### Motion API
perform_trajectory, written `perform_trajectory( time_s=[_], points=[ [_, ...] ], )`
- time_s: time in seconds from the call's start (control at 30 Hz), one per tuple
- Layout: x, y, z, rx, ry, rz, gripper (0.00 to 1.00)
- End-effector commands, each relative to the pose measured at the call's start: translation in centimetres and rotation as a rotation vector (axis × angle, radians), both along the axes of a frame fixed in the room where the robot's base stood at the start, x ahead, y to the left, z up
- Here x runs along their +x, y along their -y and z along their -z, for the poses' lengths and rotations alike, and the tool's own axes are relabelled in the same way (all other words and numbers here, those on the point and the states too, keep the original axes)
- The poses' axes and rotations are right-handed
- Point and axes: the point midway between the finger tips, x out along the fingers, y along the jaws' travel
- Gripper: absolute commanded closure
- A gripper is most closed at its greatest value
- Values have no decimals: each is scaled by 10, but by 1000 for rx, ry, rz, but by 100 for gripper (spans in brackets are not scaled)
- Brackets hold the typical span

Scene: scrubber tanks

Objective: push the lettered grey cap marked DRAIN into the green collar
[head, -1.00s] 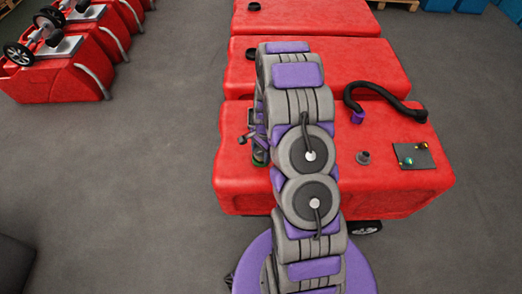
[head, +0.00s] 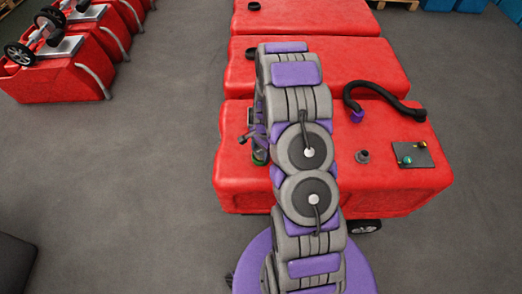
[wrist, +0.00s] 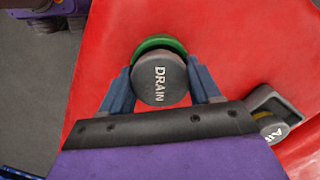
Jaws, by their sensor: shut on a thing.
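The round grey cap marked DRAIN (wrist: 160,80) is between the two blue-grey fingers of my gripper (wrist: 161,86) in the wrist view, and the fingers are shut on it. The green collar (wrist: 161,43) shows as an arc behind the cap's upper edge; the cap covers the rest of it. I cannot tell how far the cap is in the collar. In the head view the green collar (head: 259,158) is on the left part of the near red tank, just below my gripper, with my arm partly in front.
A second cap marked AIR (wrist: 273,130) sits in a grey fitting right of my gripper. On the near red tank (head: 400,180) are a grey fitting (head: 363,157), a black hose (head: 385,98) and a dark plate (head: 415,155) with small knobs.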

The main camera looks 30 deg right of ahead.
Motion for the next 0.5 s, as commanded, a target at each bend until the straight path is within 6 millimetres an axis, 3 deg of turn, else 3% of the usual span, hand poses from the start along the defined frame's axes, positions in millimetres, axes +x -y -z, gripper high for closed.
perform_trajectory(
  time_s=[0.27, 0.3, 0.5],
  points=[
    [-4, -2, 5, 5, -10, 0, 66],
    [-4, -2, 5, 5, -11, 0, 34],
    [-5, -3, 6, 7, -14, -1, 15]
  ],
)
